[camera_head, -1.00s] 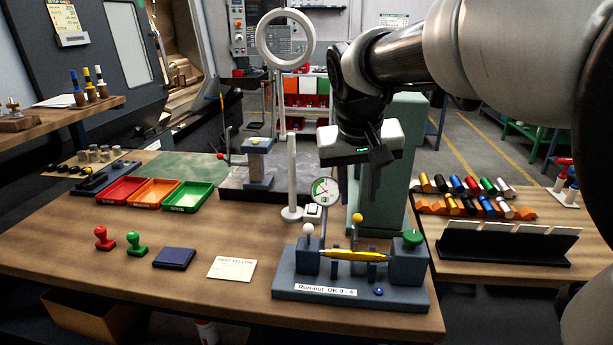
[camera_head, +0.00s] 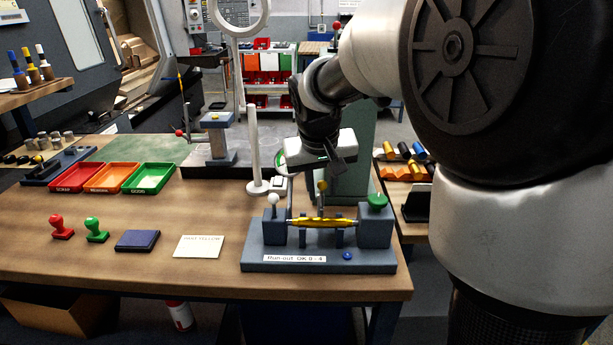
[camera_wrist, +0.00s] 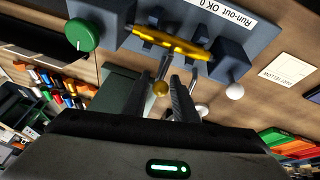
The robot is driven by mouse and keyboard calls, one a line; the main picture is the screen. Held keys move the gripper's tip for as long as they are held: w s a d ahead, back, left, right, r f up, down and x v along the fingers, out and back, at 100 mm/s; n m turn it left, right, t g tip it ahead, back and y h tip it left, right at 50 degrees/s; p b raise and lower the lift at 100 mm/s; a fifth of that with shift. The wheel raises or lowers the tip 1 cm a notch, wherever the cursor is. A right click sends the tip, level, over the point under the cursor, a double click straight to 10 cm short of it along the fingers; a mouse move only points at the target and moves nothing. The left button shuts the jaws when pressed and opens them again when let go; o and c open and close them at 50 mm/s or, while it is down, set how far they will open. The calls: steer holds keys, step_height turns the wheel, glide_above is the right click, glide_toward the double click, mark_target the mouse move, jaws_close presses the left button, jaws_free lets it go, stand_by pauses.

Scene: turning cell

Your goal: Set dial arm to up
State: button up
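The run-out fixture (camera_head: 260,256) stands on the front right of the bench, with a yellow spindle (camera_head: 318,222) lying across its supports. A yellow ball knob (camera_head: 322,186) stands above and behind the spindle; it also shows in the wrist view (camera_wrist: 160,88). The dial gauge (camera_head: 281,160) is mostly hidden behind my gripper. My gripper (camera_head: 308,195) points down just behind the spindle. In the wrist view, its fingers (camera_wrist: 161,92) are apart, with the yellow knob appearing between them. I see no clear contact with the knob.
A white ball knob (camera_head: 273,200) and a green knob (camera_head: 377,200) top the fixture's end blocks. A white post (camera_head: 254,150) rises behind it. Stamps (camera_head: 97,230), an ink pad (camera_head: 137,241) and a card (camera_head: 198,247) lie left. Coloured trays (camera_head: 150,178) stand farther back.

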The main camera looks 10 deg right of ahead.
jaws_close()
steer(key=shift+r, duration=0.1)
